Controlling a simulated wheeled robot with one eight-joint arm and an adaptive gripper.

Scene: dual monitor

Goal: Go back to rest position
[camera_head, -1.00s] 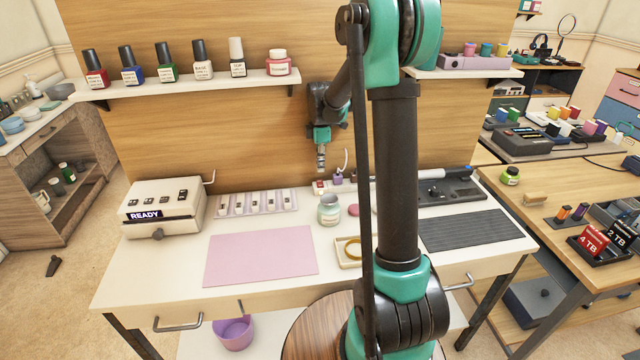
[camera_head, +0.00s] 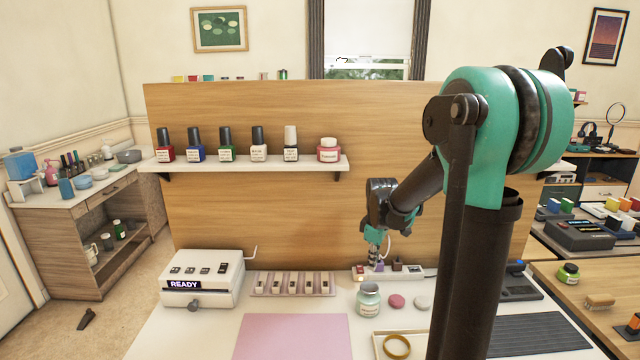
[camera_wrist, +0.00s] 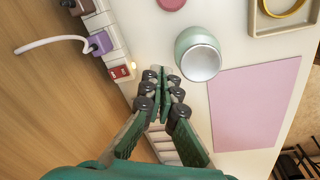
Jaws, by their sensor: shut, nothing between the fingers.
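My gripper (camera_head: 377,262) hangs from my bent arm above the back of the white desk, in front of the wooden back panel. In the wrist view my gripper (camera_wrist: 166,78) has its fingers together and empty. It is above the desk, between the power strip (camera_wrist: 118,55) with a lit red switch and an open pale green jar (camera_wrist: 198,55). In the head view the fingertips overlap the power strip (camera_head: 412,272); the gap between them is hard to judge. The jar (camera_head: 369,301) stands in front of the strip.
A machine reading READY (camera_head: 202,282) and a segmented tray (camera_head: 293,284) stand left on the desk. A pink mat (camera_head: 292,338) lies in front. A shelf (camera_head: 250,166) holds several bottles. A tray with a yellow ring (camera_head: 397,347) lies right of the mat.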

